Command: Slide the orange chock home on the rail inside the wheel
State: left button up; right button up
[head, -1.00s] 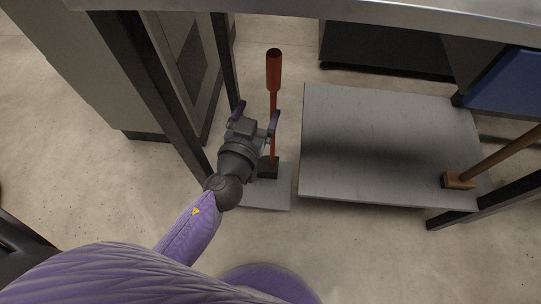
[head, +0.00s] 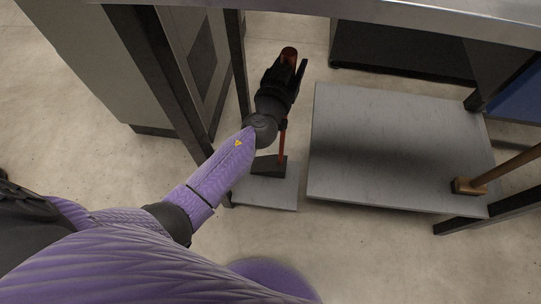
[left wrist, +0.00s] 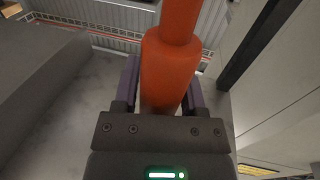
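An orange-red upright handle (head: 289,53) on a thin rod rises from a dark block (head: 268,166), which rests on a small grey plate (head: 275,195). I cannot make out a separate chock, rail or wheel. My left gripper (head: 285,68) is at the thick upper part of the handle. In the left wrist view the handle (left wrist: 170,72) stands between my two purple fingers (left wrist: 163,92), close to both. Whether they press on it cannot be told. My arm hides part of the rod. My right gripper is not in view.
A large grey slab (head: 395,150) lies right of the small plate. A wooden-handled tool (head: 468,186) stands on its right edge. A dark post (head: 237,70) rises close left of my gripper, beside a grey cabinet (head: 90,60). A metal tabletop edge (head: 400,18) crosses the top.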

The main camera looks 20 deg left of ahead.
pick_arm(q)
grip_shut()
dwell(1.1)
